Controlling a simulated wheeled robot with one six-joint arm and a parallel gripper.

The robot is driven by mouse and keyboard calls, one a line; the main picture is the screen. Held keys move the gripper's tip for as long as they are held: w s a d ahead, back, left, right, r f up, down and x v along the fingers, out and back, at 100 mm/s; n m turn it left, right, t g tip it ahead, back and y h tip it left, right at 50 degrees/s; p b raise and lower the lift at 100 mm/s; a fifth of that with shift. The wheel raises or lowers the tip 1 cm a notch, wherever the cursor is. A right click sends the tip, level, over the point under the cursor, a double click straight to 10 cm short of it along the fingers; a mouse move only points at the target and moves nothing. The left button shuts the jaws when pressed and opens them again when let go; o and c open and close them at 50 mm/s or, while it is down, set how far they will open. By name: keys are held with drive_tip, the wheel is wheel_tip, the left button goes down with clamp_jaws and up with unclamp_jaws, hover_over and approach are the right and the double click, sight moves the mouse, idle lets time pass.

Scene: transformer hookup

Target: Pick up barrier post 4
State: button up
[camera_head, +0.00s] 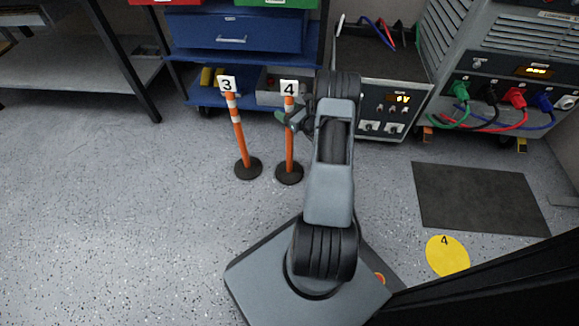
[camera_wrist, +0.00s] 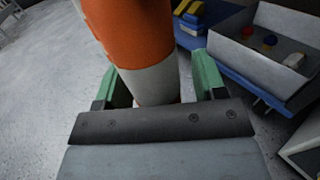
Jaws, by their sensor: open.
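Barrier post 4 (camera_head: 289,142) is an orange and white post with a number 4 plate (camera_head: 289,87) on top and a round black base (camera_head: 289,173). It stands upright on the floor. In the wrist view the post (camera_wrist: 138,35) rises large between the green fingers. My gripper (camera_head: 284,118) is at the post's upper part in the head view, partly hidden by my own arm. In the wrist view my gripper (camera_wrist: 158,88) is open, with one finger on each side of the post. I cannot tell if either finger touches it.
Barrier post 3 (camera_head: 238,130) stands close to the left. A blue cart (camera_head: 232,35) and a grey box (camera_head: 270,87) with several items are behind. Grey equipment with cables (camera_head: 495,70) is at right. A yellow disc marked 4 (camera_head: 447,256) and a dark mat (camera_head: 475,198) lie on the floor.

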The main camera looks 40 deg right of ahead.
drive_tip(key=shift+c, duration=0.3)
clamp_jaws()
idle(0.4)
drive_tip(key=shift+r, duration=0.1)
